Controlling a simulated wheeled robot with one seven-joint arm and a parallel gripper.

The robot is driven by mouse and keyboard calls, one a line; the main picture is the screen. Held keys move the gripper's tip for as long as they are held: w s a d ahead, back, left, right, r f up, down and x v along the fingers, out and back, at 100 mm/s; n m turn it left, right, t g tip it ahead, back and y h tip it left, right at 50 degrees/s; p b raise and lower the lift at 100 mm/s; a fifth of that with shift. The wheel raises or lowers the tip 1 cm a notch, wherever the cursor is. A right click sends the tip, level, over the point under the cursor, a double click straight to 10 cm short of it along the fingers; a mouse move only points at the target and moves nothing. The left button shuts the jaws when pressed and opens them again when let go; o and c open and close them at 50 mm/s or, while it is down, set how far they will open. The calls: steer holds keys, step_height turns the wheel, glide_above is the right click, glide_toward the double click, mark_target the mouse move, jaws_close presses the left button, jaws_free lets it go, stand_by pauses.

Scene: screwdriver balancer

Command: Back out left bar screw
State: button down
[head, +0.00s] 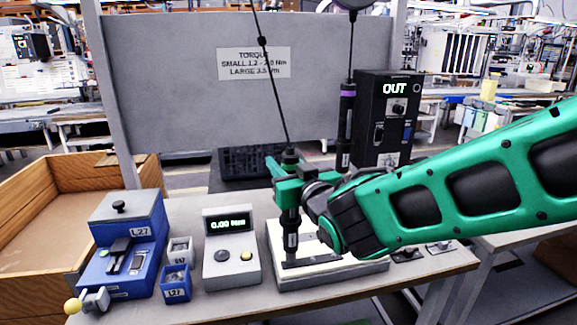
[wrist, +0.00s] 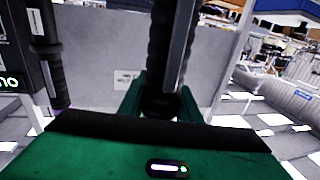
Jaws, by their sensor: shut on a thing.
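My gripper (head: 289,173) is shut on a dark screwdriver (head: 291,220) that hangs from a cable and stands about upright. The screwdriver (wrist: 172,55) also shows between my green fingers in the wrist view. Its lower end is over the left part of a dark bar (head: 322,262) on the pale top of a grey fixture (head: 335,278). I cannot tell whether the bit touches the left screw; the screw is hidden or too small. My wrist and arm hide much of the fixture's right side.
A second screwdriver (head: 346,125) with a purple band hangs beside a black box (head: 388,115) reading OUT. A torque display (head: 230,245) reads 0.00 Nm. A blue L27 feeder (head: 128,240) and small bins (head: 176,283) stand left. A grey panel (head: 180,90) rises behind.

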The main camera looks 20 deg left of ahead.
steer(key=shift+r, duration=2.85)
